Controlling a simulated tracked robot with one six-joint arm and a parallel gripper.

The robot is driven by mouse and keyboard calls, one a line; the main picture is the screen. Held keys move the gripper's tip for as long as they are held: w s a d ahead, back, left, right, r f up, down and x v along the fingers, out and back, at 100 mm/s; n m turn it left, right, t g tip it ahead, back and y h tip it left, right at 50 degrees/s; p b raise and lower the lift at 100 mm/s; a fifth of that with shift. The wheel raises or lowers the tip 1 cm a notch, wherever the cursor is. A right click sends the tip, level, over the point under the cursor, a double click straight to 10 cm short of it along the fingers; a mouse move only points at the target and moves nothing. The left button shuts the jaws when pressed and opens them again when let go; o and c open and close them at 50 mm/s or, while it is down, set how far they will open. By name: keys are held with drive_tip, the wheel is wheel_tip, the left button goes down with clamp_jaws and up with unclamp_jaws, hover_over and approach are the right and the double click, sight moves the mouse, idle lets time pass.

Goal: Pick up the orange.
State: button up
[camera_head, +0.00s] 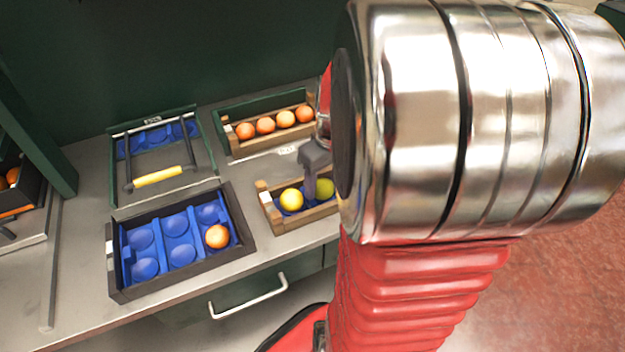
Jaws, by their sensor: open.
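One orange (217,236) sits in a cup of the blue moulded tray (161,241) inside a dark box (184,280). Several more oranges (265,125) lie in a row in a wooden crate (250,147) at the back. My gripper (310,195) is open and points down over a smaller wooden crate (277,226), right of the orange in the blue tray. This crate holds a yellow fruit (291,199) and a greenish-yellow fruit (324,189). My finger shows between these two fruits; I cannot tell whether it touches them. My arm hides the right side.
A dark green frame (204,158) with a yellow-gripped handle (157,177) and blue cups stands behind the box. A dark bin with oranges (12,176) is at the left edge. The grey counter (75,305) is bare at front left.

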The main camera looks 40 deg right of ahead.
sight(323, 182)
drive_tip(key=shift+c, duration=0.4)
drive_tip(key=c, duration=0.8)
wheel_tip(323, 182, up, 10)
drive_tip(key=shift+r, duration=0.1)
idle(0.3)
idle(0.6)
